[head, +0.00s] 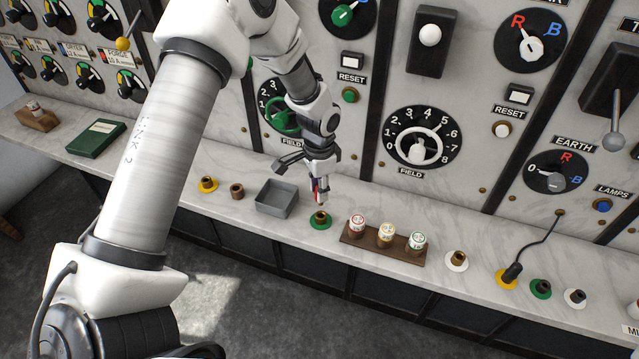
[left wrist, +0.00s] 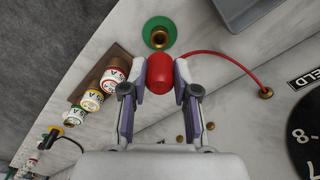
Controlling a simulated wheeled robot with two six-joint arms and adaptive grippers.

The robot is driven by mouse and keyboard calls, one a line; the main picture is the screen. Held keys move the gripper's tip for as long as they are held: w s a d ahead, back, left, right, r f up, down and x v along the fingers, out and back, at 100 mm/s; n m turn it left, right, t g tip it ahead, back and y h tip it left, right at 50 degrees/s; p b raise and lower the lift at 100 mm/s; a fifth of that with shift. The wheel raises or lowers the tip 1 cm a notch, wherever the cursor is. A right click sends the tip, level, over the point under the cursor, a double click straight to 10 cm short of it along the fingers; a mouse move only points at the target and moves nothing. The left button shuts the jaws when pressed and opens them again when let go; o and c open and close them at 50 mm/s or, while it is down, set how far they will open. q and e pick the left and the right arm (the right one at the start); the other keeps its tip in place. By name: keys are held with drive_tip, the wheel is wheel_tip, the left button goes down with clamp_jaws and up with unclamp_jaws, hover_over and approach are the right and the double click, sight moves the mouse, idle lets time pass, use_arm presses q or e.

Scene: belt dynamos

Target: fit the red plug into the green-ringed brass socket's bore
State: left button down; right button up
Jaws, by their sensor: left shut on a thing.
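My left gripper (head: 318,193) is shut on the red plug (left wrist: 160,72), which sits between its two fingers in the left wrist view. A red cord runs from the plug to a brass fitting (left wrist: 266,93) in the panel. The green-ringed brass socket (head: 320,218) stands on the marble ledge just below the fingertips in the head view. It also shows just beyond the plug in the left wrist view (left wrist: 160,37), its bore open and empty. Plug and socket look apart; the exact gap I cannot tell. The fingers mostly hide the plug in the head view.
A grey tray (head: 277,199) stands left of the socket. A wooden rack (head: 371,246) with three labelled fuses stands to its right. Farther right are a white-ringed socket (head: 457,260), a black plug (head: 512,272) in a yellow-ringed socket and another green-ringed socket (head: 540,288). The upright panel rises behind.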

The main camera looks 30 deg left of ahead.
use_arm(q)
wheel_tip(320, 180, down, 3)
drive_tip(key=shift+f+b, duration=0.15)
drive_tip(key=shift+b, duration=0.5)
idle(0.3)
drive_tip(key=shift+p, duration=0.55)
idle(0.6)
drive_tip(key=shift+f+b, duration=0.95)
drive_tip(key=shift+f, duration=0.75)
drive_tip(key=c, duration=0.8)
unclamp_jaws()
